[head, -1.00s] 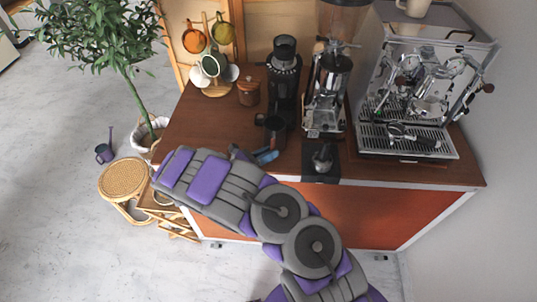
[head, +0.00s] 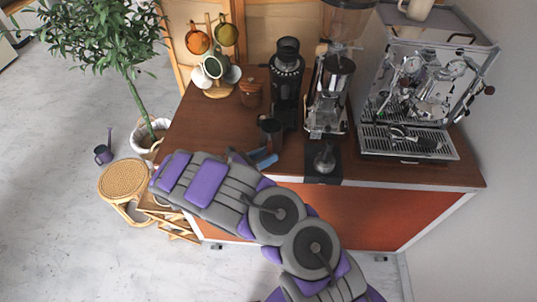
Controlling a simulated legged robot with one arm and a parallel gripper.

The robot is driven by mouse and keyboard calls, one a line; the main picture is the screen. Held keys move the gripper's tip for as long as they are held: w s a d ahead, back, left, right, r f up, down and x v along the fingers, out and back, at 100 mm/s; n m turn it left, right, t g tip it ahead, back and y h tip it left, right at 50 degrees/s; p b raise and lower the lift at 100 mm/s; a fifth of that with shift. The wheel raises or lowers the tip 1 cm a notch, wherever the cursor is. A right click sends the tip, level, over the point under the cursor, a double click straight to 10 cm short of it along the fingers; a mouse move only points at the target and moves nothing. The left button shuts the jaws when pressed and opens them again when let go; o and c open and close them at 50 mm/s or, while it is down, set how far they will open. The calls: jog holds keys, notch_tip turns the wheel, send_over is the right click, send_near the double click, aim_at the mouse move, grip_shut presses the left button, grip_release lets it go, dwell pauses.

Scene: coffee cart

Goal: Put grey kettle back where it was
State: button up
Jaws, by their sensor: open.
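A dark grey, open-topped vessel (head: 271,131), which looks like the grey kettle, stands upright on the brown wooden cart top, left of the grinders' front. My gripper (head: 262,156) is open just in front of it, low over the cart's front edge, with blue fingertips showing. The forearm hides part of the gripper. I cannot tell whether a finger still touches the vessel.
A black grinder (head: 286,77) stands right behind the vessel, and a second grinder (head: 329,96) is to its right. A tamper (head: 324,158) sits on a black mat. The espresso machine (head: 415,100) fills the right side. The cart top's left part is clear.

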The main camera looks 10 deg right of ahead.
jog(key=p+v, duration=0.2)
jog(key=v, duration=0.9)
jog(key=s+d+r+m+g, duration=0.2)
jog(key=d+r+m+g, duration=0.45)
jog(key=d+r, duration=0.35)
jog(key=s+d+r+m+g+y, duration=0.4)
jog(key=s+d+r+m+y, duration=0.1)
jog(key=s+d+r+m, duration=0.35)
jog(key=s+d+r+m+y, duration=0.1)
jog(key=s+m+y, duration=0.2)
jog(key=s, duration=0.4)
jog(key=s+r+m+y, duration=0.2)
jog(key=s+y, duration=0.1)
jog(key=s, duration=0.4)
jog(key=s+a+m+t+y, duration=0.3)
jog(key=s+a+m+y, duration=0.2)
jog(key=s, duration=0.5)
jog(key=shift+s+a+f+y, duration=0.25)
jog(key=shift+a+y, duration=0.35)
jog(key=shift+a, duration=0.65)
